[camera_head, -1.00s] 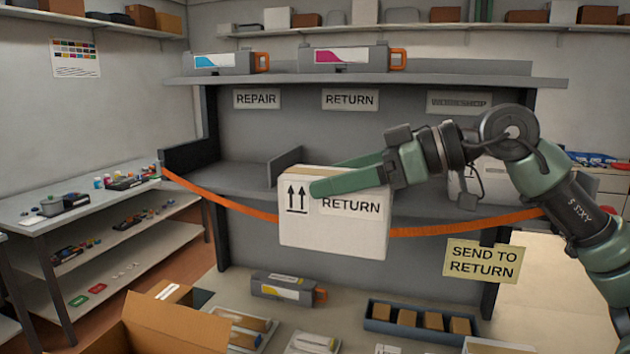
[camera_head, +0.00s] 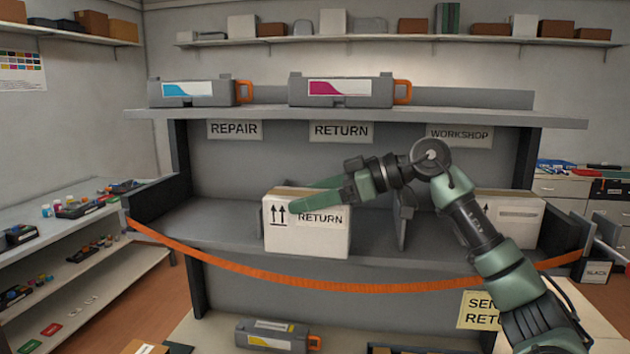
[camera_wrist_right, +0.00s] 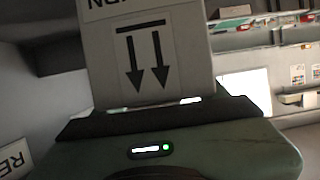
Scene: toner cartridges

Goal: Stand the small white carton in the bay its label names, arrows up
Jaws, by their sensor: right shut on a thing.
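The small white carton (camera_head: 308,238) is upright, with its two black arrows pointing up and RETURN printed on its front. My right gripper (camera_head: 318,195) is shut on it near the top, one finger lying across the front face. The carton is at the middle bay, below the RETURN sign (camera_head: 341,131). Its lower edge is near the shelf's front edge; I cannot tell whether it touches the shelf (camera_head: 375,250). In the right wrist view the carton (camera_wrist_right: 150,60) fills the upper middle, its arrows inverted in that picture. My left gripper is not in view.
A divider (camera_head: 403,218) stands right of the carton. Another white carton (camera_head: 515,212) is in the bay under the WORKSHOP sign (camera_head: 460,136). The bay under the REPAIR sign (camera_head: 234,129) looks empty. An orange strap (camera_head: 340,286) hangs across the front below the carton.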

